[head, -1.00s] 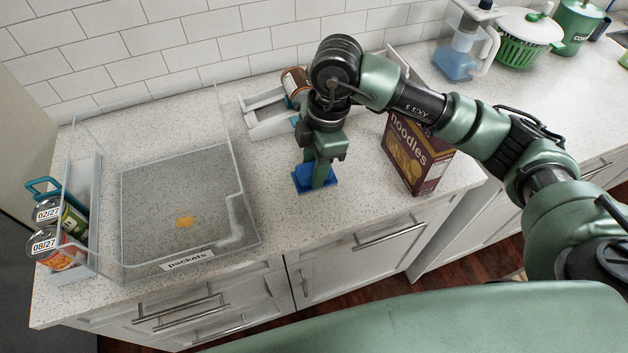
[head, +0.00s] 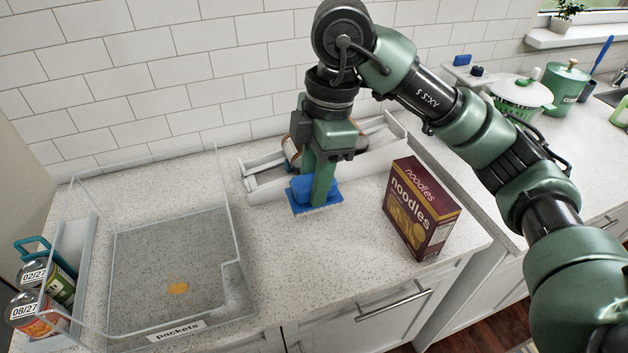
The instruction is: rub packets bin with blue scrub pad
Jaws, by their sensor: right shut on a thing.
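The packets bin (head: 248,262) is a clear, open-topped bin on the counter at the left, with a "packets" label on its front. An orange-yellow spot (head: 177,288) shows on its floor. My right gripper (head: 318,188) points down to the right of the bin and is shut on the blue scrub pad (head: 331,196). The pad looks held above the counter, apart from the bin; its exact height is hard to tell. Part of the pad is hidden behind the fingers. My left gripper is not in view.
A noodles box (head: 420,210) stands right of the pad. A white rack (head: 264,180) with cans lies behind the gripper. Dated cans (head: 38,312) sit in a holder left of the bin. Bare counter (head: 280,265) lies between bin and box.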

